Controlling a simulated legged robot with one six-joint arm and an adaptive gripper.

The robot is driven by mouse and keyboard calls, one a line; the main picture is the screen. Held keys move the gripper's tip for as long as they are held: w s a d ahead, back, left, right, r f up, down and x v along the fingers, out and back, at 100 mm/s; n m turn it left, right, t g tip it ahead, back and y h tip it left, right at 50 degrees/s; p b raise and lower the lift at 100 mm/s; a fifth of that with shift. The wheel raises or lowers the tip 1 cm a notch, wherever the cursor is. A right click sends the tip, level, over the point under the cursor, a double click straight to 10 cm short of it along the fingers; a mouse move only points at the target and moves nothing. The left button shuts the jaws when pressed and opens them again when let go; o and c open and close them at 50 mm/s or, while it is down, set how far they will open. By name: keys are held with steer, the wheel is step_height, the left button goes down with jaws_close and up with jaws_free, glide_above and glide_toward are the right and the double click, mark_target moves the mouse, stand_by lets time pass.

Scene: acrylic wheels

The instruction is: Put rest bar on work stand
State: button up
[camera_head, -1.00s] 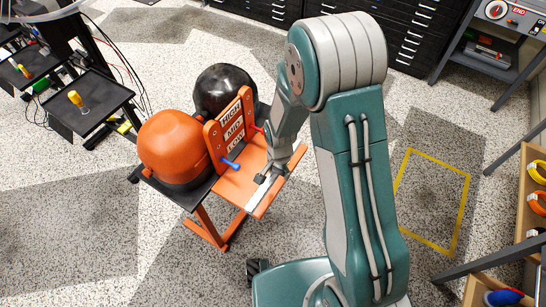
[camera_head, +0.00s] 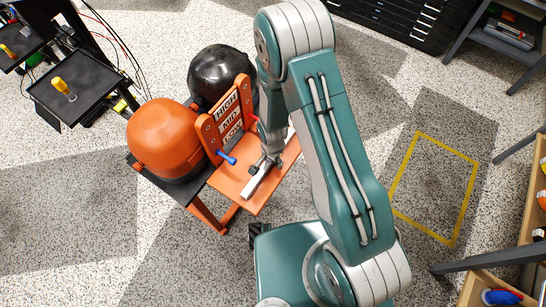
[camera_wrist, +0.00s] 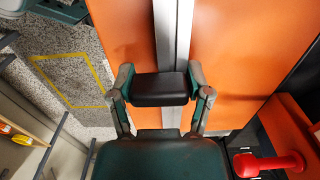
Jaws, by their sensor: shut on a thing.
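The rest bar, a long pale metal bar (camera_head: 254,183), is in my gripper (camera_head: 265,164). It lies along the orange shelf of the work stand (camera_head: 230,181), on or just above it; I cannot tell which. The stand has an upright orange panel (camera_head: 212,133) labelled HIGH, MID, LOW.
A blue-handled peg (camera_head: 228,158) sticks out from the panel. A red peg (camera_wrist: 268,163) shows in the wrist view. An orange dome (camera_head: 165,138) and a black dome (camera_head: 218,72) sit behind the panel. A yellow floor outline (camera_head: 440,190) lies at the right.

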steer(key=shift+a, duration=0.1)
steer(key=o, duration=1.3)
steer(key=shift+a+f, duration=0.1)
steer(key=s+d+r+n+t, duration=0.1)
steer(key=d+r+n, duration=0.15)
steer(key=r, duration=1.35)
steer(key=s+d+r+n+t, duration=0.15)
steer(key=d+r, duration=0.25)
steer(key=r, duration=1.1)
steer(key=s+d+r+n+t, duration=0.1)
steer(key=s+d+r, duration=0.1)
steer(key=s+r, duration=0.1)
steer(key=s+d+r+n+t, duration=0.1)
steer(key=s+r, duration=0.3)
steer(key=r, duration=0.1)
steer(key=s+d+r+n+t, duration=0.1)
steer(key=s+d+r, duration=0.1)
steer(key=s+r, duration=0.2)
steer(key=shift+d+r+n, duration=0.3)
steer(key=shift+r, duration=0.25)
